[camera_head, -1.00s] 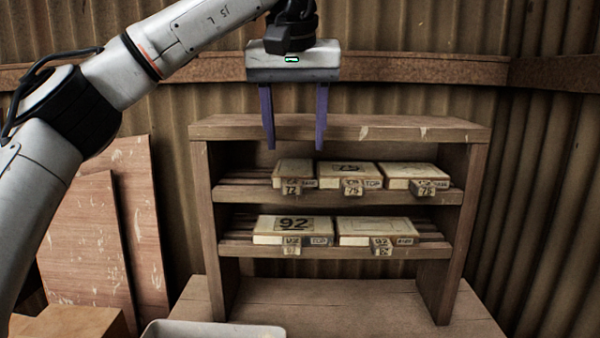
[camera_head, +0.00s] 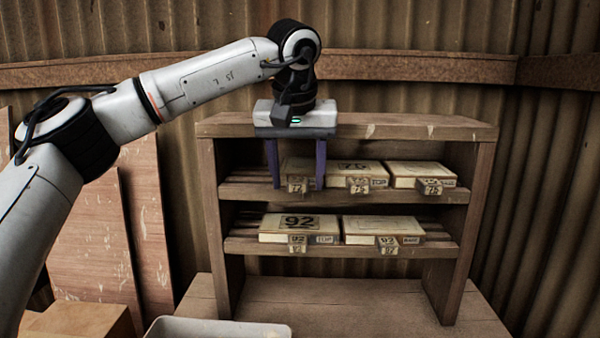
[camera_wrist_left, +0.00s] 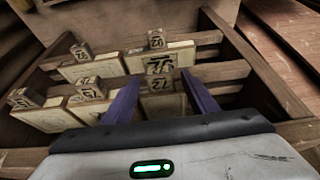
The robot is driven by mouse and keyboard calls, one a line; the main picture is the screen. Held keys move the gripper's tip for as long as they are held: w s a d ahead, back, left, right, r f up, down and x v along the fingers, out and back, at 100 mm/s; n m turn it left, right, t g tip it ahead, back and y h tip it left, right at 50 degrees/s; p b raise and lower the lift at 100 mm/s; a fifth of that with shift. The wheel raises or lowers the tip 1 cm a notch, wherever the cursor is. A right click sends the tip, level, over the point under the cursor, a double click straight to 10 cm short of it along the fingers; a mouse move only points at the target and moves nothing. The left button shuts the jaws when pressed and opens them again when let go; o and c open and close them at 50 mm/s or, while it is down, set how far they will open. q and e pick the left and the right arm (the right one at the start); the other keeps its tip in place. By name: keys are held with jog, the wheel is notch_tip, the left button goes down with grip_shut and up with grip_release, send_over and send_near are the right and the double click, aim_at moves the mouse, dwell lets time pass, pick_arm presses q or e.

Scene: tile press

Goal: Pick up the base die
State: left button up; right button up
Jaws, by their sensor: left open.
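Several pale dies lie on two shelf levels. My left gripper (camera_head: 298,187) is open and empty, fingers down, in front of the upper left die (camera_head: 303,165), marked 72. Its handle block (camera_head: 296,186) appears between the fingers; I see no contact. In the left wrist view this die (camera_wrist_left: 162,104) also shows between the fingers (camera_wrist_left: 159,78). The middle upper die (camera_head: 354,167) is marked 75 and TOP, the right one (camera_head: 420,170) 75. Below are a 92 TOP die (camera_head: 300,222) and a 92 die (camera_head: 385,225) whose tag reads BASE. The 72 die's side tag is hidden.
The wooden shelf unit (camera_head: 350,128) has a top board above the upper dies and solid side walls. It stands on a wooden table (camera_head: 350,310). A pale tray (camera_head: 220,328) is at the front left. Wooden boards (camera_head: 95,230) lean at the left.

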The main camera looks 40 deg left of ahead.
pick_arm(q)
jog(key=c, duration=1.3)
jog(key=shift+r, duration=0.1)
grip_shut()
